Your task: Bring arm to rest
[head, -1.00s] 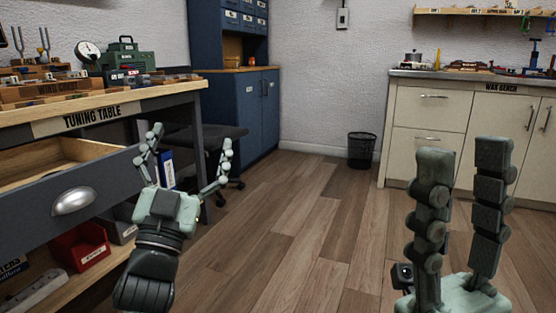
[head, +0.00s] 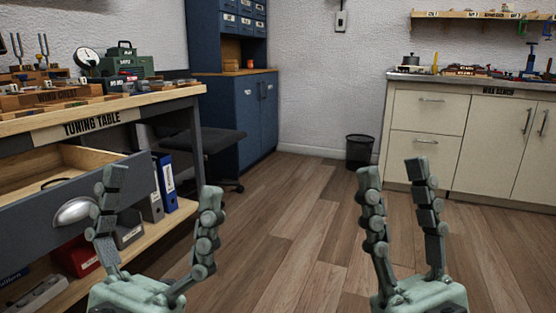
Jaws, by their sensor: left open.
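My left gripper (head: 162,187) is in the lower left of the head view. Its two fingers point up and stand wide apart, with nothing between them. It shows in front of the open drawer (head: 45,212) of the tuning table (head: 150,112). I cannot tell how near it is to the drawer front. My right gripper (head: 393,172) is right of the middle, also with its fingers up. A clear gap shows between them, and they hold nothing. Both grippers show side by side at about the same height. The lower parts of both are cut off by the bottom edge.
A stool (head: 207,140) stands by the table, and binders (head: 166,176) and a red bin (head: 78,258) sit on its lower shelf. A blue cabinet (head: 250,120) and a black waste bin (head: 359,152) stand behind. The wax bench (head: 426,106) is at right. The middle floor is clear.

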